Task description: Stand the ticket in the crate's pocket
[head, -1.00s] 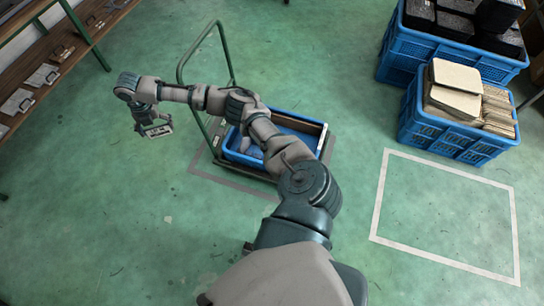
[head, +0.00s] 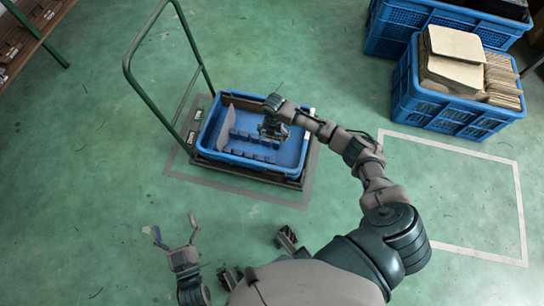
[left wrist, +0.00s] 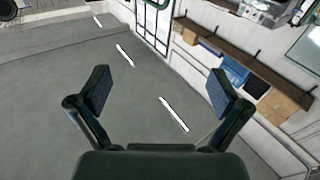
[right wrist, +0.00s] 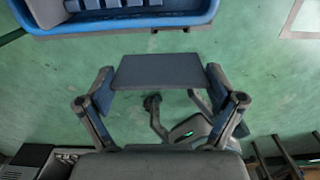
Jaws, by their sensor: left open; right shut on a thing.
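The blue crate (head: 203,138) stands on a trolley in the head view. Inside it are a pale grey upright panel (head: 226,128) and rows of small grey blocks (head: 250,156); I cannot tell which gap is the pocket. My right gripper (head: 271,131) is over the crate's right half. In the right wrist view my right gripper (right wrist: 158,84) is shut on a flat dark grey plate, which I take as the ticket (right wrist: 158,71); the plate is not distinct in the head view. My left gripper (head: 173,231) is open and empty above the floor; its spread fingers show in the left wrist view (left wrist: 158,85).
The green trolley handle (head: 150,105) rises left of the crate. Two small labelled pieces (head: 191,137) lie on the trolley's left edge. Blue crates with cardboard (head: 455,115) stand at right. A white-taped floor square (head: 470,195) is empty. A shelf (head: 25,40) is at upper left.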

